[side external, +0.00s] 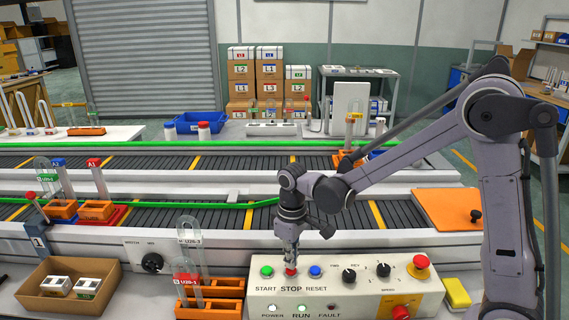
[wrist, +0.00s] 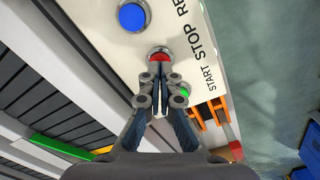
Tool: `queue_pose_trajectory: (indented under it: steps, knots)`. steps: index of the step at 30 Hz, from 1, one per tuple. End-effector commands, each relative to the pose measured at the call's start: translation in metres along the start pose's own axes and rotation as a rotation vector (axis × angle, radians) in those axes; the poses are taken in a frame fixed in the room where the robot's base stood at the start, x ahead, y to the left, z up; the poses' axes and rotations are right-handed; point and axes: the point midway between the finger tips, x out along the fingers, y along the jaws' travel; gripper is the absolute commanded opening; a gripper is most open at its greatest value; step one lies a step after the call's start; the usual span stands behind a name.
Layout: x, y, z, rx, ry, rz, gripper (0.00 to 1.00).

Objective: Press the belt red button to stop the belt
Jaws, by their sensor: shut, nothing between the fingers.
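The control box (side external: 262,296) stands in front of the belt. Its red STOP button (side external: 291,271) sits between the green START button (side external: 267,271) and the blue RESET button (side external: 315,271). My gripper (side external: 291,264) points down with its fingertips directly over the red button, partly hiding it. In the wrist view the shut fingertips (wrist: 159,82) overlap the lower edge of the red button (wrist: 159,56); I cannot tell whether they touch it. The blue button (wrist: 132,16) is above left and the green button (wrist: 183,91) below right. The RUN lamp (side external: 302,309) is lit green.
A red mushroom knob on a yellow base (side external: 419,267) and black dials (side external: 349,275) are on the box's right. An orange rack (side external: 210,297) with clear tubes stands close to its left. The conveyor belt (side external: 330,219) runs behind; a cardboard box (side external: 68,287) is front left.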

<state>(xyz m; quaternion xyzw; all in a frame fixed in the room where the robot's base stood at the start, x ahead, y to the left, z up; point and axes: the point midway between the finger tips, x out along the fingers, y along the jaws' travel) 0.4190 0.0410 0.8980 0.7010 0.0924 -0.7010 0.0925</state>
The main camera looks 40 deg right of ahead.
Motion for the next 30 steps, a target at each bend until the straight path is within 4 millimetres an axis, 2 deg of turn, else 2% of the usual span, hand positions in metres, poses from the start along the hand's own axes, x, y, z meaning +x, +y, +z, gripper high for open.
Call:
queue_pose_trajectory:
  steps: [30]
  knots:
    - [0.013, 0.0, 0.0, 0.0, 0.0, 0.0, 0.0]
